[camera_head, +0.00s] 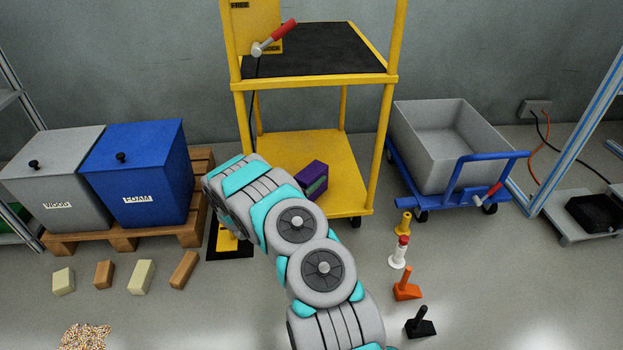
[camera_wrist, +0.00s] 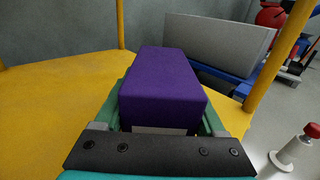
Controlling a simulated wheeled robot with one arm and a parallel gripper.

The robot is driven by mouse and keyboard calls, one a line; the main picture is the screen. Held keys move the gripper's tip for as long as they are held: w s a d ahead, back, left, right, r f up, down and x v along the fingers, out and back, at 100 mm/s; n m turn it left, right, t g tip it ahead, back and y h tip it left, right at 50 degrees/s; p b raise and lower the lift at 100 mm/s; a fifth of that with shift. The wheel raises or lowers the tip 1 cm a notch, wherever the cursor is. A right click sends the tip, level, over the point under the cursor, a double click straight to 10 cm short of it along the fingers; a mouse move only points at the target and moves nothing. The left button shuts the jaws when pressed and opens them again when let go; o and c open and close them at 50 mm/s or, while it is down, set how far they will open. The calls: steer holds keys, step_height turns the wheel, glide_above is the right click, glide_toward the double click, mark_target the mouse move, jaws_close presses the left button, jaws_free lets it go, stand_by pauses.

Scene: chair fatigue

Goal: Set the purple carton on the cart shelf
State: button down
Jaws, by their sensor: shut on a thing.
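The purple carton (camera_head: 312,177) is at the front part of the yellow cart's lower shelf (camera_head: 290,150), near the front right post. It also shows in the wrist view (camera_wrist: 165,85), where the green fingers of my gripper (camera_wrist: 165,125) flank it and are shut on it. The yellow lower shelf (camera_wrist: 55,95) spreads out on the left of the carton in the wrist view. The carton is over the shelf; I cannot tell whether its underside touches it. In the head view my arm hides most of the gripper and the shelf's front left part.
The cart has a black upper shelf (camera_head: 310,55) and yellow posts (camera_head: 380,140) close to the carton. A grey tub on a blue trolley (camera_head: 420,160) stands to the right. A blue bin (camera_head: 140,180) and grey bin (camera_head: 60,190) stand left. Several small items (camera_head: 407,285) stand on the floor.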

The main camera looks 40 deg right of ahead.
steer(key=shift+f, duration=0.15)
jaws_free()
